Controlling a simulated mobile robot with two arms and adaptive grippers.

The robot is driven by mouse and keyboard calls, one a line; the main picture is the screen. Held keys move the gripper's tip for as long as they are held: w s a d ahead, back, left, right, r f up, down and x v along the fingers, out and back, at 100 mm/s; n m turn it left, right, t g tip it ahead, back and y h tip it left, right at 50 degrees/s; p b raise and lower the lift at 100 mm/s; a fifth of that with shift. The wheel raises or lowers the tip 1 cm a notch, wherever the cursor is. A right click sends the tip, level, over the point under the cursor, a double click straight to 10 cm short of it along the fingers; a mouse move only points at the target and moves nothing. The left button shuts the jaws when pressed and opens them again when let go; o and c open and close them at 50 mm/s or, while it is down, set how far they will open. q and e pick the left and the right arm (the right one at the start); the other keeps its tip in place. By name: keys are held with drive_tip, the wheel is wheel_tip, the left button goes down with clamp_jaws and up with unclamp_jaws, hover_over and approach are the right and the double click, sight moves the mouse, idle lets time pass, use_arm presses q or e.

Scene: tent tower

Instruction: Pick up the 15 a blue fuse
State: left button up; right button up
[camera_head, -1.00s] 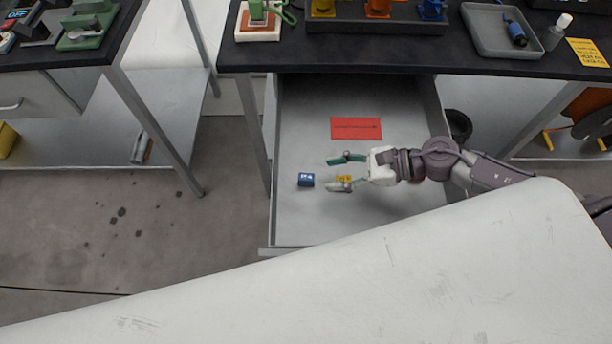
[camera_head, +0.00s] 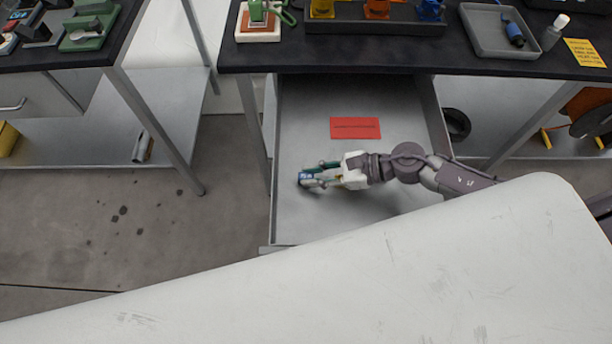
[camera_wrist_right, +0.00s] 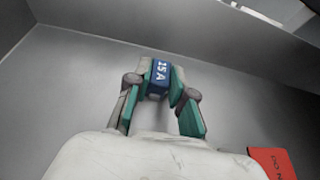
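The blue fuse (camera_head: 305,177), marked 15 A, is in the open drawer near its left side. It also shows in the right wrist view (camera_wrist_right: 158,79), between the fingertips. My right gripper (camera_head: 312,174) reaches in from the right, and its green-padded fingers (camera_wrist_right: 160,84) are closed against both sides of the fuse. The fuse looks to be at the drawer floor; I cannot tell if it is lifted. My left gripper is not in view.
The grey drawer (camera_head: 300,225) is pulled out below the dark workbench (camera_head: 260,58). A red card (camera_head: 355,128) lies behind the gripper and shows in the wrist view (camera_wrist_right: 272,163). A bit of yellow shows under the gripper. A large white surface (camera_head: 400,275) fills the foreground.

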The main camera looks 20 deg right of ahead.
clamp_jaws()
